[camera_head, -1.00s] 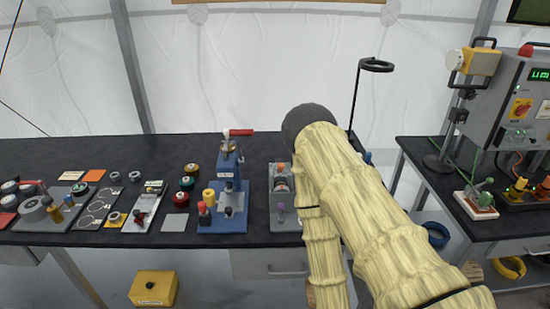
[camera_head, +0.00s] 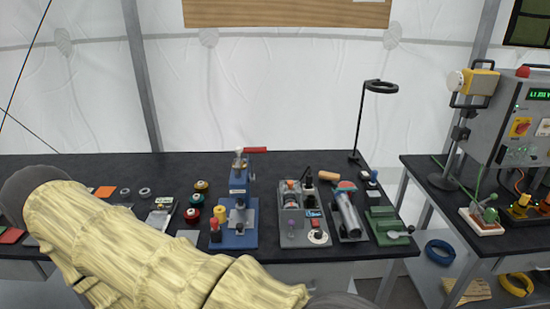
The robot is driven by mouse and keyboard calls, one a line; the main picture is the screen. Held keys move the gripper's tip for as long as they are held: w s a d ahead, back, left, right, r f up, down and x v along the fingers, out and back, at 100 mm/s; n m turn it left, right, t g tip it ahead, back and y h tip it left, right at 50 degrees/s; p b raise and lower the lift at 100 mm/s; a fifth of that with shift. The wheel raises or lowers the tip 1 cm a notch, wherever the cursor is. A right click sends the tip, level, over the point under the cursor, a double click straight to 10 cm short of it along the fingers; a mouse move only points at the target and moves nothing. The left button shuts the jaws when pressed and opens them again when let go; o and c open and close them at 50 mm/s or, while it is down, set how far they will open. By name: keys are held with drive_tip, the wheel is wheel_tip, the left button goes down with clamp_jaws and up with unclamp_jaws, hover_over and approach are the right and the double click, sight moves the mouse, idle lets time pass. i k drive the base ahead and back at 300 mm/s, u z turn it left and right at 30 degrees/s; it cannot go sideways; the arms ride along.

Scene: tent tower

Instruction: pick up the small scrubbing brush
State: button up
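I cannot pick out the small scrubbing brush with certainty. A small tan-orange rounded piece (camera_head: 328,175) lies at the back of the dark table, right of the middle, but it is too small to tell what it is. My arm, in a pale yellow cover, crosses the lower left and hides part of the table's left side. My gripper is not in view.
The dark table (camera_head: 290,160) holds a blue press (camera_head: 239,205), a grey device panel (camera_head: 303,230), a metal cylinder on a base (camera_head: 347,215) and a green clamp-like tool (camera_head: 388,226). A black ring stand (camera_head: 361,120) rises behind. A second table (camera_head: 433,180) stands right, past a gap.

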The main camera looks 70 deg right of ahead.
sight(329, 176)
drive_tip(key=u, duration=0.1)
drive_tip(key=k, duration=1.25)
drive_tip(key=z, duration=2)
drive_tip(key=i, duration=0.15)
drive_tip(key=u, duration=0.1)
